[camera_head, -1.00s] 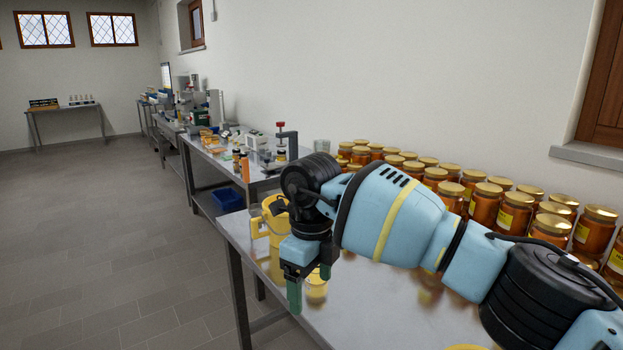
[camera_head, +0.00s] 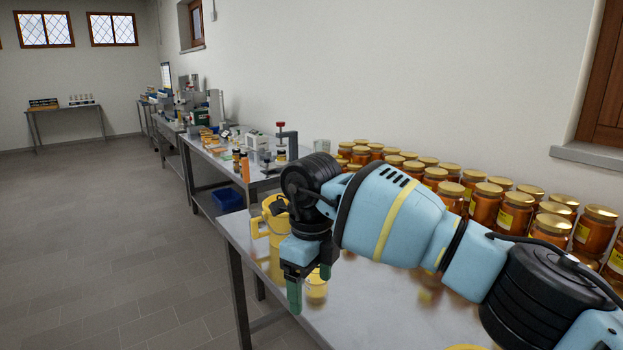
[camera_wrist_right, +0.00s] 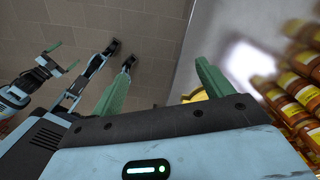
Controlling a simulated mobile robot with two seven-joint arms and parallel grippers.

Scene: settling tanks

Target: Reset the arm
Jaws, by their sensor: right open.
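My right arm reaches in from the right in the head view, over the near steel table. My right gripper (camera_head: 309,283) points down above the table's front edge, with its green fingers apart. In the right wrist view the two green fingers of the right gripper (camera_wrist_right: 165,88) are spread with nothing between them. A yellow jug-like container (camera_head: 275,225) stands just behind the gripper and is partly hidden by it. The left arm is not in the head view. Another green-fingered gripper (camera_wrist_right: 55,57), seemingly my left, shows open in the right wrist view.
Rows of honey jars (camera_head: 478,203) fill the wall side of the near steel table (camera_head: 385,315). A second table (camera_head: 205,158) with small bottles and devices stands beyond it. A blue bin (camera_head: 228,199) sits below. The tiled floor at left is clear.

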